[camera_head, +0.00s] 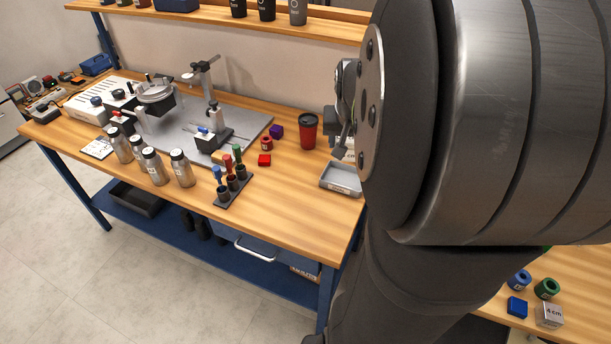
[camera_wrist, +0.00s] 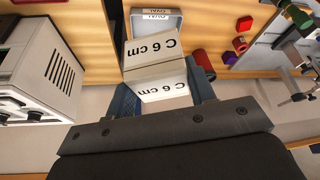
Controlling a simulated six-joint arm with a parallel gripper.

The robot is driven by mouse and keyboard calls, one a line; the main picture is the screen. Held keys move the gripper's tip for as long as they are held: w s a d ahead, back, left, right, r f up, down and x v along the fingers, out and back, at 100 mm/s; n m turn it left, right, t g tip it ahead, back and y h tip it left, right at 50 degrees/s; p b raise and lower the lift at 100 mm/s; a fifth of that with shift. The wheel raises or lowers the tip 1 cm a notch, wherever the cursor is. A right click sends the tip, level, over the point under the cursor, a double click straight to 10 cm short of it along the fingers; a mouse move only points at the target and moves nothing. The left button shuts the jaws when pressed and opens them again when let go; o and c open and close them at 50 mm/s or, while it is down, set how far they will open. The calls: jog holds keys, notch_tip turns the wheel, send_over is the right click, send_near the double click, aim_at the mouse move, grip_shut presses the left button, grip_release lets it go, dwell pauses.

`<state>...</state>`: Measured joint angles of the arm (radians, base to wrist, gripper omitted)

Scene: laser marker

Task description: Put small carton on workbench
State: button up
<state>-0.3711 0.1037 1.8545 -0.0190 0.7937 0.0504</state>
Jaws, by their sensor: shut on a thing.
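A pale carton marked "C 6 cm" (camera_wrist: 156,47) is held between the blue fingers of my gripper (camera_wrist: 160,84) in the wrist view. Two of its labelled faces show. It is over or near the workbench (camera_wrist: 90,28), and I cannot tell whether it touches the top. In the head view my gripper (camera_head: 345,112) is partly hidden behind my arm, above the right end of the wooden workbench (camera_head: 285,215). A sliver of something pale shows below it there, too small to identify surely.
A grey tray (camera_head: 341,179) lies close by; it also shows beyond the carton in the wrist view (camera_wrist: 171,25). A red cup (camera_head: 307,131), a purple block (camera_head: 277,131) and a red block (camera_head: 264,160) stand left. A white device (camera_wrist: 35,60) is at the wrist view's left.

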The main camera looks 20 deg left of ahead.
aim_at(336, 160)
jog(key=s, duration=0.1)
jog(key=s+a+f, duration=0.1)
jog(key=shift+s+a+n, duration=0.2)
jog(key=shift+s+n, duration=0.1)
jog(key=shift+n, duration=0.1)
notch_tip(336, 160, down, 10)
jog(key=f, duration=0.1)
jog(key=a+f, duration=0.2)
jog(key=a, duration=0.1)
jog(key=a+f, duration=0.2)
jog(key=a, duration=0.2)
jog(key=a+f, duration=0.2)
jog(key=a, duration=0.2)
jog(key=shift+s+a+f, duration=0.1)
jog(key=shift+s+f, duration=0.05)
jog(key=shift+s, duration=0.1)
jog(key=shift+a+f, duration=0.15)
jog(key=shift+f, duration=1.95)
jog(key=shift+f, duration=0.15)
jog(key=o, duration=1)
